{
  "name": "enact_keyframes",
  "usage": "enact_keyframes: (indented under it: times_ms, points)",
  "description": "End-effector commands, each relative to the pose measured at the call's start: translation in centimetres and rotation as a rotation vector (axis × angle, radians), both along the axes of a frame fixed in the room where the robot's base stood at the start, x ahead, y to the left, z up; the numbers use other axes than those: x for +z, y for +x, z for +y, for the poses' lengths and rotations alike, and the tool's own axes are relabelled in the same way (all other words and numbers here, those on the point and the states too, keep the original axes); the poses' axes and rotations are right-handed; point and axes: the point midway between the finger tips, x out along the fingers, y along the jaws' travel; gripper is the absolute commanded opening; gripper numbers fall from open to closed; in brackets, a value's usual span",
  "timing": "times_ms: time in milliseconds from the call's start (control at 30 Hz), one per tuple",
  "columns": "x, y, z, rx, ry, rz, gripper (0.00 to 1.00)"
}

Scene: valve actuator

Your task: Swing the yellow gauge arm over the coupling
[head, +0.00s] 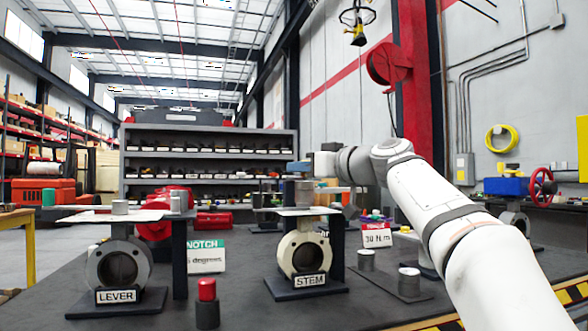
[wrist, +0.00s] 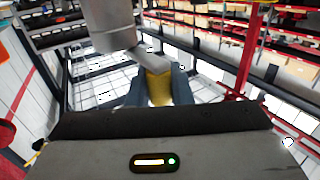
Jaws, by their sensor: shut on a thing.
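In the wrist view my gripper (wrist: 158,88) is shut on the yellow end of the gauge arm (wrist: 159,86). A grey bar runs from that yellow end up to a large grey cylinder (wrist: 108,28). In the head view my gripper (head: 299,168) is just above the STEM valve (head: 304,252), beside a grey cylinder (head: 305,190) over its top plate. I cannot tell surely which part is the coupling. The yellow end is not clear in the head view.
The LEVER valve (head: 119,263) stands left on the dark bench. A red-topped cylinder (head: 207,303) is in front, between the valves. A NOTCH sign (head: 206,257) stands between them, and a torque sign (head: 376,236) and small grey cylinders (head: 409,281) are right of STEM.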

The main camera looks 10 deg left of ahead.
Motion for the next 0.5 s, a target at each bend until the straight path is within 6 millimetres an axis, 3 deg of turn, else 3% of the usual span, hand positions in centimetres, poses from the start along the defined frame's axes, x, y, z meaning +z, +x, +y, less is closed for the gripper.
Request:
enact_keyframes:
  times_ms: [500]
  points:
    - [0.45,0.05,-0.18,0.013,0.003,-0.007,0.0]
